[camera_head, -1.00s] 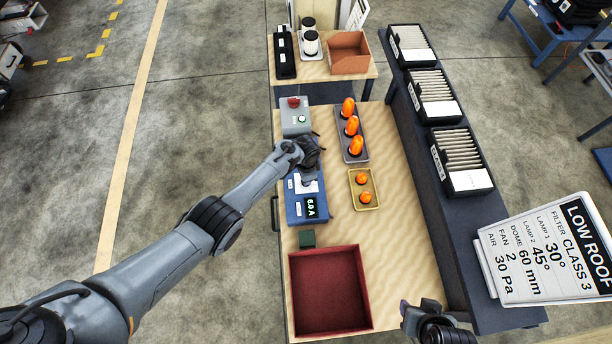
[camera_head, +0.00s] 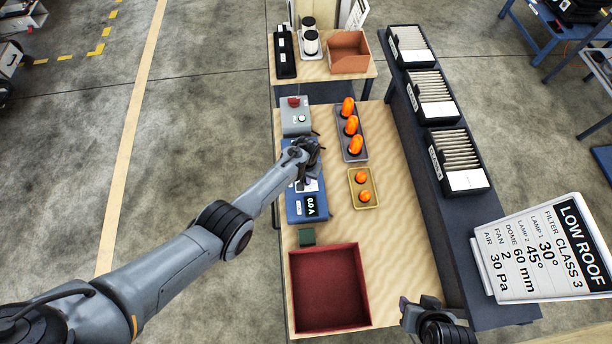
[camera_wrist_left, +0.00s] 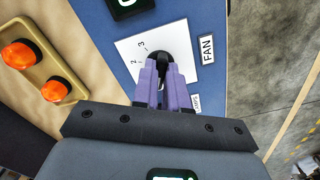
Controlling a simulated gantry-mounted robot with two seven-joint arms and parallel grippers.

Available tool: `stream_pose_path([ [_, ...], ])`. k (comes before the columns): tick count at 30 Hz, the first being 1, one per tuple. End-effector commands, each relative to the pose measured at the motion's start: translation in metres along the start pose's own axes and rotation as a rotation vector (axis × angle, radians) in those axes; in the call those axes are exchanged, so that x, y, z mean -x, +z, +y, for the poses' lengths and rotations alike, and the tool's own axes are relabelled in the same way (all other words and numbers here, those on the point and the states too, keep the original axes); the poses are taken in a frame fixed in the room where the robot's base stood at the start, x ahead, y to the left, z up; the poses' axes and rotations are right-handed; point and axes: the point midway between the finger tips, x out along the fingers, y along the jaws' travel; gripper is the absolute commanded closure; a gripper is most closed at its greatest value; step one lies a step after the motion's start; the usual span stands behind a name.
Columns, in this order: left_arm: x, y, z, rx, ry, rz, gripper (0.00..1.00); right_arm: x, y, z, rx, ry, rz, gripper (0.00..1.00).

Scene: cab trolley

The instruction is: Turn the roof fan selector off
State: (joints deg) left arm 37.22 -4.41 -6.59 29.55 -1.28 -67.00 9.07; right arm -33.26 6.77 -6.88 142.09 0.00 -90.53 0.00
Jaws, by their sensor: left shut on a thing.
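The roof fan selector is a small black knob (camera_wrist_left: 160,57) on a white dial plate (camera_wrist_left: 128,48) with numbers "2" and "3", beside a "FAN" label (camera_wrist_left: 207,49). It sits on the blue panel (camera_head: 292,208) on the wooden trolley. My left gripper (camera_wrist_left: 163,78) is over the dial with its purple fingers shut on the knob. In the head view the left gripper (camera_head: 309,165) hides the knob. The panel's display (camera_head: 311,205) reads about "0.0 A". My right gripper (camera_head: 422,308) is at the bottom right, apart from the panel; its jaw state is unclear.
A grey box with a red button (camera_head: 294,103) stands behind the panel. Orange lamps lie in a grey tray (camera_head: 362,156) and a tan tray (camera_head: 375,203) to the right. A red bin (camera_head: 330,290) is in front. A "LOW ROOF" sign (camera_head: 535,262) lists "FAN 2".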

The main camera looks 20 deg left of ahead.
Motion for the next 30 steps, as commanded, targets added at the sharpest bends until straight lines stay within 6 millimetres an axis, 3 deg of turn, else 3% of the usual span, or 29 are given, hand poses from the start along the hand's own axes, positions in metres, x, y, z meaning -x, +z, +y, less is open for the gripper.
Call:
stream_pose_path([
  [9, -0.0002, 0.0002, -0.0001, 0.103, 0.000, -0.001, 1.00, 0.0004, -0.0002, -0.0002, -0.001, -0.001, 0.000, 0.57],
  [23, -0.0002, 0.0000, -0.0004, 0.118, 0.000, 0.000, 1.00, 0.0004, -0.0002, 0.0002, 0.001, 0.001, 0.000, 0.57],
  [24, -0.0002, 0.0000, -0.0004, 0.118, 0.000, 0.000, 0.86, 0.0004, -0.0001, 0.0003, 0.001, 0.001, 0.000, 0.57],
  [28, -0.0001, 0.0000, -0.0004, 0.117, 0.000, 0.000, 0.66, 0.0004, 0.0000, 0.0008, 0.004, 0.003, 0.000, 0.57],
  [30, -0.0001, 0.0000, -0.0003, 0.116, 0.000, 0.000, 0.62, 0.0004, 0.0000, 0.0011, 0.004, 0.003, 0.000, 0.57],
])
